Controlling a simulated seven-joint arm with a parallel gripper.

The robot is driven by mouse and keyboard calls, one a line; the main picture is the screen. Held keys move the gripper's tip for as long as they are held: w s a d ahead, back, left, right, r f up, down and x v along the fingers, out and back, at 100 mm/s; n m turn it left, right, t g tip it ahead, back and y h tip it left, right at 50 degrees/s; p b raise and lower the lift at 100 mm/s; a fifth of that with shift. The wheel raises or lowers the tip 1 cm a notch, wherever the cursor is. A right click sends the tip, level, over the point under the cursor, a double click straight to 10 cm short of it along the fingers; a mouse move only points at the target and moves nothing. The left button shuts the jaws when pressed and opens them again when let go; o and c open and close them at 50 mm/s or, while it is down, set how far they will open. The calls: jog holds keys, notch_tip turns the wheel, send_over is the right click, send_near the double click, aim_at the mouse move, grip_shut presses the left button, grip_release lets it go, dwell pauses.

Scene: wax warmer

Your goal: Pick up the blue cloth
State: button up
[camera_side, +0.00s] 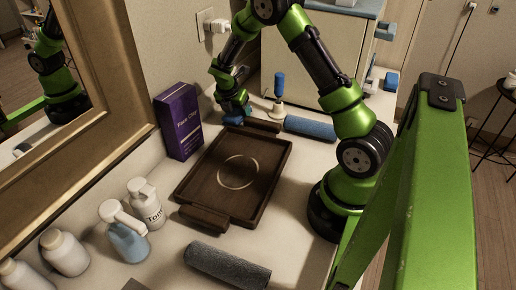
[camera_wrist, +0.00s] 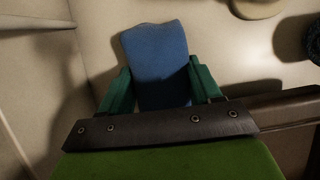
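The blue cloth (camera_wrist: 158,58) lies between the two green fingers of my gripper (camera_wrist: 160,72) in the wrist view. It reaches beyond the fingertips and fills nearly the whole gap between them. I cannot tell whether the fingers press on it or only stand beside it. In the side view my gripper (camera_side: 232,101) points down at the counter's back corner, left of the tray's far end. A blue patch of the cloth (camera_side: 235,119) shows under it, low at the counter; the fingers hide much of it there.
A dark wooden tray (camera_side: 190,188) fills the middle counter. A purple box (camera_side: 180,124) stands left of it. A blue roll (camera_side: 310,128) and a blue-handled tool (camera_side: 279,87) are right of my gripper. A dark grey roll (camera_side: 227,265) and several bottles (camera_side: 127,238) are at the front.

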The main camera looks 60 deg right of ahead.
jog(key=c, duration=0.4)
notch_tip(320, 180, up, 10)
jog(key=shift+r, duration=0.2)
